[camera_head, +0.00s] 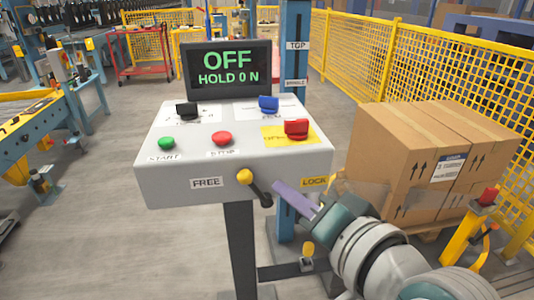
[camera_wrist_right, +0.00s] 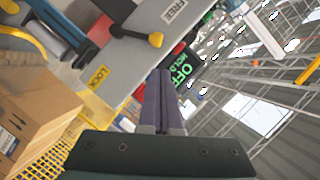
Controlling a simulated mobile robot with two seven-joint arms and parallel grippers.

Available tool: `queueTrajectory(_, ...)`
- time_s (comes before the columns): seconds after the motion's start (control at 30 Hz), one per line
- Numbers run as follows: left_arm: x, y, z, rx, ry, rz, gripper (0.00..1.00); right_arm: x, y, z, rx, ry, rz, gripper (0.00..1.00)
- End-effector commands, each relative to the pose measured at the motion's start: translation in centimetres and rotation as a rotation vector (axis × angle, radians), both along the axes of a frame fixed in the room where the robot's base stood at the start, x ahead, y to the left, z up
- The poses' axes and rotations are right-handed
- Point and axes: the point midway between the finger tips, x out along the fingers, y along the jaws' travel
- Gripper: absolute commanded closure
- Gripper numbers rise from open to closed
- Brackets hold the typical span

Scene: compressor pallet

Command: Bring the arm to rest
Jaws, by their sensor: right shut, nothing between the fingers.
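My right arm comes in from the lower right in the head view, with its gripper (camera_head: 297,199) in front of the control box (camera_head: 165,183). The gripper is shut and empty; its fingers also show in the right wrist view (camera_wrist_right: 161,100). The fingertips are close to the black lever with a yellow hub (camera_head: 245,177), on the box's front between the FREE and LOCK labels. The lever points down and right; I cannot tell whether the fingers touch it. It also shows in the right wrist view (camera_wrist_right: 155,39). My left gripper is not in view.
A screen (camera_head: 228,68) above the box reads OFF, HOLD 0 N. The box top has a green button (camera_head: 166,143), a red button (camera_head: 222,138) and several knobs. Cardboard boxes (camera_head: 400,165) on a pallet stand at right, before a yellow fence (camera_head: 350,50).

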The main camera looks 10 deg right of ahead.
Motion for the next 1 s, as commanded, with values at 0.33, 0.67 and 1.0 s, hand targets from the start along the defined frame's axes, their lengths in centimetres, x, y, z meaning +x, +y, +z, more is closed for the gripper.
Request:
queueTrajectory(0.33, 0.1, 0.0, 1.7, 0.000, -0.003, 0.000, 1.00, -3.2, 0.2, 0.3, -0.162, 0.092, 0.096, 1.00)
queueTrajectory(0.67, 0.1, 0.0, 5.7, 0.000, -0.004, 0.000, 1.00, -17.0, -6.1, 1.9, -0.757, 0.483, 0.383, 1.00)
queueTrajectory(1.0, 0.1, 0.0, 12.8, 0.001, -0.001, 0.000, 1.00, -24.7, -11.0, 10.5, -0.971, 0.720, 0.493, 1.00)
